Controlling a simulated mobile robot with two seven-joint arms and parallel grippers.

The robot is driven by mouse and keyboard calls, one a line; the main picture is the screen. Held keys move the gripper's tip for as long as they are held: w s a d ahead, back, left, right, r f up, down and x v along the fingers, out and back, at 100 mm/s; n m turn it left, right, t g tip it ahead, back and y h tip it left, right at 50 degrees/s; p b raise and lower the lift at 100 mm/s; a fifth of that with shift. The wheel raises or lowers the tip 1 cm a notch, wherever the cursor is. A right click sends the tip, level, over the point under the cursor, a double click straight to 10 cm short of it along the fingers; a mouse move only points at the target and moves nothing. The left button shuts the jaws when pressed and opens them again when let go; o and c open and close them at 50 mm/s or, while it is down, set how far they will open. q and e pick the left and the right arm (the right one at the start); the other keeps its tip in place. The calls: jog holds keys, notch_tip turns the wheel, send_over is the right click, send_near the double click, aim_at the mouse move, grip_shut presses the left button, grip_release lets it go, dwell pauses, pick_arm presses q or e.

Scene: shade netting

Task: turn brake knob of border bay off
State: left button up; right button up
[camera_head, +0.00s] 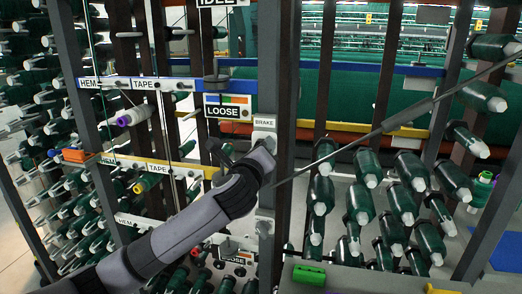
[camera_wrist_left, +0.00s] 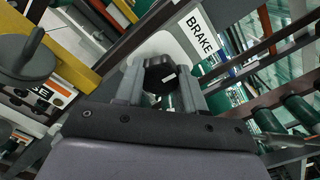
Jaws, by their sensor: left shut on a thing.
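The brake knob (camera_wrist_left: 158,72) is black and lobed, with a small white mark on its face. It sits on a white plate labelled BRAKE (camera_wrist_left: 201,34) in the left wrist view. The same plate shows on a grey post in the head view (camera_head: 265,123). My left gripper (camera_head: 267,149) is at the plate, with its arm coming from the lower left. In the left wrist view its two fingers (camera_wrist_left: 158,90) stand on either side of the knob, shut on it. In the head view the gripper hides the knob. No border label is readable. My right gripper is not in view.
A LOOSE sign (camera_head: 228,107) is left of the post. Racks of green spools (camera_head: 405,180) fill both sides. A thin dark rod (camera_head: 400,118) slants across the right. A green box (camera_head: 309,275) is below right of the post.

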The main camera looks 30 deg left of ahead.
pick_arm(q)
jog(key=n, duration=2.2)
jog(key=shift+d, duration=0.15)
jog(key=n, duration=0.4)
jog(key=shift+r, duration=0.2)
jog(key=shift+n, duration=0.8)
jog(key=shift+r+n, duration=0.2)
jog(key=shift+n, duration=0.1)
jog(key=o, duration=1)
jog(key=shift+o, duration=0.2)
jog(key=shift+a+f, duration=0.15)
jog(key=shift+a, duration=0.05)
